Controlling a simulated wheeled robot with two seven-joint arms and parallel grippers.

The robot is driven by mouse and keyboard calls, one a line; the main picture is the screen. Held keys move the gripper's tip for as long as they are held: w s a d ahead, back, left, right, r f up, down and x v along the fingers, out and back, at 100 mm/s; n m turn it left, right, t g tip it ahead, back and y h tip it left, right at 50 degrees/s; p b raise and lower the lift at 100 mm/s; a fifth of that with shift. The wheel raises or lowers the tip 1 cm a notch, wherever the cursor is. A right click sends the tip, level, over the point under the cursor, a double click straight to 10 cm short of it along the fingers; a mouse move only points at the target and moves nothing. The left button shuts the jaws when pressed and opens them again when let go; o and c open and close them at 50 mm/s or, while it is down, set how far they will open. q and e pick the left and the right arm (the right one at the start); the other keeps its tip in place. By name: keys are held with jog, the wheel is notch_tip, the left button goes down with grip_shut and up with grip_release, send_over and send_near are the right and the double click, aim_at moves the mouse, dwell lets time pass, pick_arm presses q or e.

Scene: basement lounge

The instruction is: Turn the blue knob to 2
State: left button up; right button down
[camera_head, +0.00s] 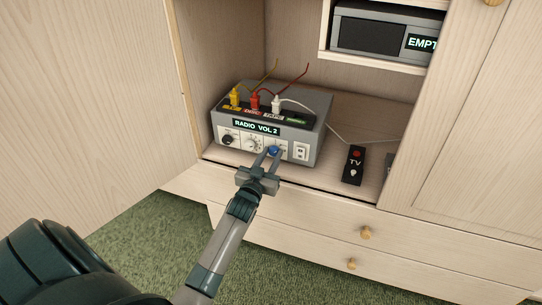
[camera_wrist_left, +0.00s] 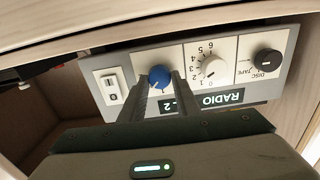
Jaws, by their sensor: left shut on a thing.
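The blue knob (camera_head: 274,150) is on the front of a grey radio box (camera_head: 318,124) in the open cabinet. My left gripper (camera_head: 269,157) reaches it from below, with its fingers shut on the knob. In the left wrist view the blue knob (camera_wrist_left: 158,76) shows upside down between the two fingertips (camera_wrist_left: 160,88). The fingers hide part of the knob and its surround, so I cannot read its scale. The box's display (camera_head: 257,127) reads "RADIO VOL 2". My right gripper is not in view.
Beside the blue knob are a white numbered knob (camera_wrist_left: 213,71), a black knob (camera_wrist_left: 267,61) and a white switch (camera_wrist_left: 112,87). Yellow, red and white plugs stand on top. A black TV switch strip (camera_head: 353,165) lies right of the box. The drawers (camera_head: 310,225) are shut.

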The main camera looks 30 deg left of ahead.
pick_arm(q)
jog(key=shift+m+p, duration=0.7)
jog(key=shift+m, duration=0.2)
jog(key=shift+m+p, duration=0.6)
jog(key=shift+m, duration=0.6)
jog(key=shift+d+m+p, duration=0.1)
jog(key=shift+m+p, duration=0.25)
jog(key=shift+m, duration=0.85)
jog(key=shift+f+m, duration=0.1)
jog(key=shift+m, duration=1)
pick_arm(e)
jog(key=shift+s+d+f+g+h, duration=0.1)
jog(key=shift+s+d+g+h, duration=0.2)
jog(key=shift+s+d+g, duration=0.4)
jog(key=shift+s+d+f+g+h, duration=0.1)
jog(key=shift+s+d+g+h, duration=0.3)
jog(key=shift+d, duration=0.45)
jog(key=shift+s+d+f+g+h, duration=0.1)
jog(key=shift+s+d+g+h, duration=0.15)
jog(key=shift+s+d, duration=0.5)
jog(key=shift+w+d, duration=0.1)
pick_arm(q)
jog(key=o, duration=1)
jog(key=p+v, duration=0.1)
jog(key=v, duration=1.6)
jog(key=shift+s, duration=0.2)
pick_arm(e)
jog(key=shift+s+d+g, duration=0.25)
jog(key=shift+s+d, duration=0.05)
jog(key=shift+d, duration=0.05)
